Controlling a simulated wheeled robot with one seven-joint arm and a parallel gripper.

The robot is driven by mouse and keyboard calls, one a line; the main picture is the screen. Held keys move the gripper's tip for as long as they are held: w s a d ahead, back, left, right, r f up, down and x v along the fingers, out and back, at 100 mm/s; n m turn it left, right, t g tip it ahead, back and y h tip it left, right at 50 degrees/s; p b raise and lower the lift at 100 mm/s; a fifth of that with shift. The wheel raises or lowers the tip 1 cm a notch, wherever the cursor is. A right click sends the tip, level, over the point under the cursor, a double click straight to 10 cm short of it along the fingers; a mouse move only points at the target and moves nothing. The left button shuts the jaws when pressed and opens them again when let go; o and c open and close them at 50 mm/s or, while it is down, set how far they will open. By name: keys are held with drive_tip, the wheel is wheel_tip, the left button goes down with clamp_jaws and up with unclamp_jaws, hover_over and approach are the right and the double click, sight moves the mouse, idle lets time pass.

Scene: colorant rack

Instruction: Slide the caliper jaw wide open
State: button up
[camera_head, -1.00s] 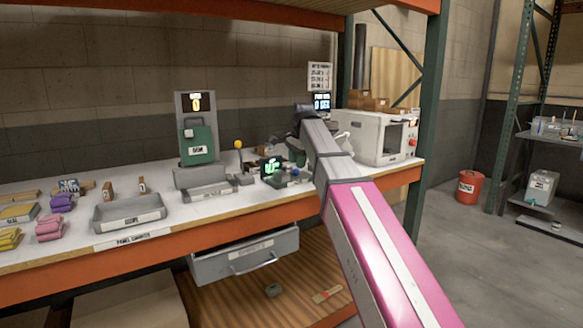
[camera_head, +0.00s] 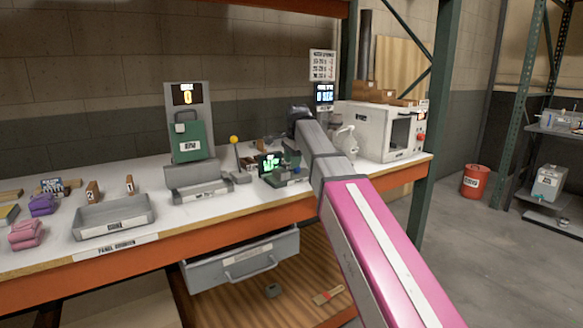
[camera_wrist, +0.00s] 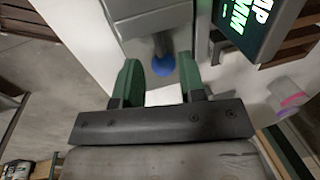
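The caliper (camera_head: 268,180) sits on the bench in the head view, a small grey device with a lit green readout (camera_head: 270,163) and a blue knob (camera_head: 296,170). In the wrist view the readout (camera_wrist: 245,17) shows part of "MM", and the blue knob (camera_wrist: 163,66) hangs from a grey block (camera_wrist: 150,20). My gripper (camera_wrist: 161,72) has two green fingers standing apart. The knob lies between the fingertips in the picture. I see no contact, and the depth between them is hard to judge. My arm hides the gripper's fingers in the head view.
A lever with a yellow ball (camera_head: 234,140) and a green-fronted scale (camera_head: 188,140) stand left of the caliper. A white machine (camera_head: 375,130) stands to the right. A grey tray (camera_head: 112,225) lies at the front left. A grey drawer (camera_head: 240,262) hangs under the bench edge.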

drive_tip(key=shift+w+a+f, duration=0.1)
drive_tip(key=shift+w+f, duration=0.05)
drive_tip(key=shift+f, duration=0.55)
drive_tip(key=shift+w+a+f, duration=0.1)
drive_tip(key=shift+f, duration=0.6)
clamp_jaws()
drive_tip(key=shift+w+d, duration=0.55)
drive_tip(key=shift+d, duration=0.3)
drive_tip(key=shift+w+d, duration=0.6)
drive_tip(key=shift+d, duration=0.2)
drive_tip(key=shift+w+d, duration=0.55)
drive_tip(key=shift+d, duration=0.3)
unclamp_jaws()
drive_tip(key=shift+w+d, duration=0.1)
drive_tip(key=shift+d, duration=0.1)
drive_tip(key=shift+r, duration=0.15)
